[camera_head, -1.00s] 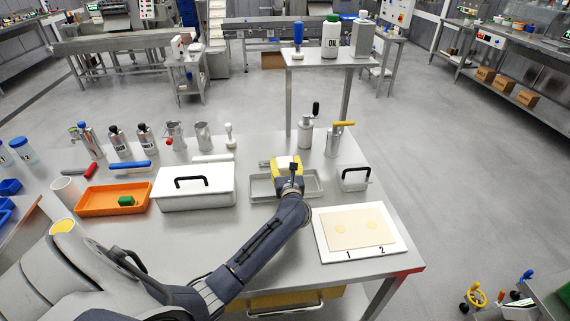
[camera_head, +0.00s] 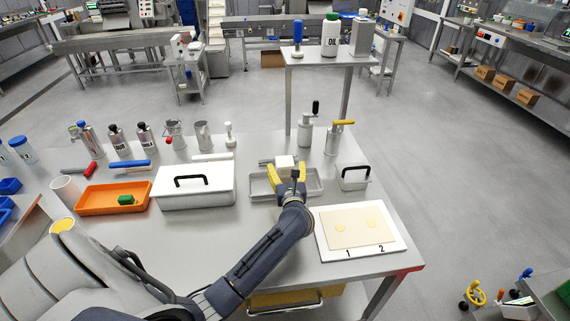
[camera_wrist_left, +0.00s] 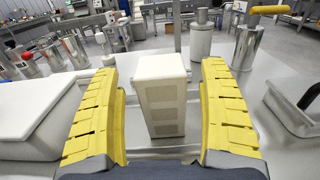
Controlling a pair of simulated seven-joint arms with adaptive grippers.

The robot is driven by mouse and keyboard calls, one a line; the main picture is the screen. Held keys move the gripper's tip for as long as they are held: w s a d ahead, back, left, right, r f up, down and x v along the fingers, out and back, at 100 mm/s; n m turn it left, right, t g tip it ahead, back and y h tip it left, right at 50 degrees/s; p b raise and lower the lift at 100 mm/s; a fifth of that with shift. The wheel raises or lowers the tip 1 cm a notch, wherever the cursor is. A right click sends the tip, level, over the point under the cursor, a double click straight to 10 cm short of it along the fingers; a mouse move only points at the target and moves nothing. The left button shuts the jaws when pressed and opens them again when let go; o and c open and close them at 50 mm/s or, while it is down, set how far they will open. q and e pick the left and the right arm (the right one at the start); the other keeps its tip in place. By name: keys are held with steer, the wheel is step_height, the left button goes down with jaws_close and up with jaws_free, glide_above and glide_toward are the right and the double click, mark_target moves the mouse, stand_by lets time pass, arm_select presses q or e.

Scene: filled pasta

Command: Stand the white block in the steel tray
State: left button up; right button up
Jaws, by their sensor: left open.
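The white block (camera_head: 286,161) shows just beyond my left gripper (camera_head: 287,173) in the head view. In the left wrist view the white block (camera_wrist_left: 161,95) stands upright between the two yellow fingers, with a gap on each side. My left gripper is open and holds nothing. The steel tray (camera_head: 314,184) lies under the gripper and block. The block appears to stand in it, toward the far side. Its base is partly hidden by my gripper in the head view. My right gripper is not in view.
A white lidded box (camera_head: 196,196) stands left of the tray, and a small handled container (camera_head: 354,180) right of it. A numbered white board (camera_head: 362,249) lies in front right. Steel dispensers (camera_head: 305,132) stand behind. An orange tray (camera_head: 98,200) is farther left.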

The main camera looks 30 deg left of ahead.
arm_select(q)
steer(key=v, duration=0.8)
steer(key=shift+s, duration=0.1)
